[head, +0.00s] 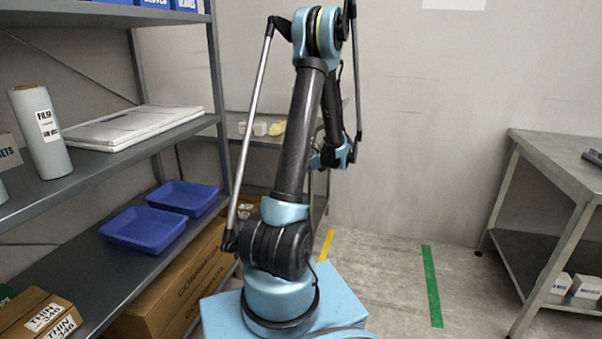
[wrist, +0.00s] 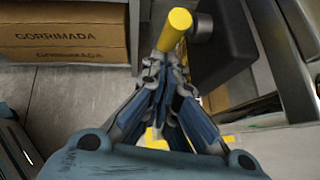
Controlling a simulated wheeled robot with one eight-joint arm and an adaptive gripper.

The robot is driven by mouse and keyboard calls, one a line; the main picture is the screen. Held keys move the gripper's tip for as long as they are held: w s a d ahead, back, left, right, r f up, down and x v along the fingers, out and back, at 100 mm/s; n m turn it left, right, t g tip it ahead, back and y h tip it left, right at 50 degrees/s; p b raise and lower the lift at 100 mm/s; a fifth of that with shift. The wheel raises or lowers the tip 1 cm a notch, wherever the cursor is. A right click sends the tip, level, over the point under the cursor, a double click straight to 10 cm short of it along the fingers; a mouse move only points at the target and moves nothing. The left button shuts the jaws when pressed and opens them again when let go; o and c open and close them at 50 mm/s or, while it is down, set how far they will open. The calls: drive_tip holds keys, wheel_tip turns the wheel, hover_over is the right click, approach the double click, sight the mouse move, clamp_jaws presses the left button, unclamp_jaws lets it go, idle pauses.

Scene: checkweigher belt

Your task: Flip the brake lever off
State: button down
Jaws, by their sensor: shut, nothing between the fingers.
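In the wrist view a yellow cylindrical handle (wrist: 175,28), which looks like the brake lever, sits at the top centre. A short grey cylinder (wrist: 201,27) joins it on the right, beside a dark box (wrist: 225,42). My gripper (wrist: 166,68) is shut and empty. Its fingertips are at the lower end of the yellow handle in the picture; I cannot tell whether they touch it. In the head view my arm's far end hangs near the back table, and the lever cannot be made out there.
Brown cartons (wrist: 70,35) lie at the upper left of the wrist view. In the head view a shelf rack with blue trays (head: 143,228) stands at left. A metal workbench (head: 565,160) stands at right. The floor around the green stripe (head: 432,285) is clear.

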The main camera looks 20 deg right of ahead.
drive_tip(key=shift+w+a+f, duration=0.3)
drive_tip(key=shift+w+a, duration=0.05)
idle(1.3)
idle(0.5)
drive_tip(key=s+d, duration=0.8)
drive_tip(key=s, duration=0.2)
drive_tip(key=shift+d+f, duration=0.15)
drive_tip(key=shift+d, duration=0.1)
drive_tip(key=shift+a, duration=0.1)
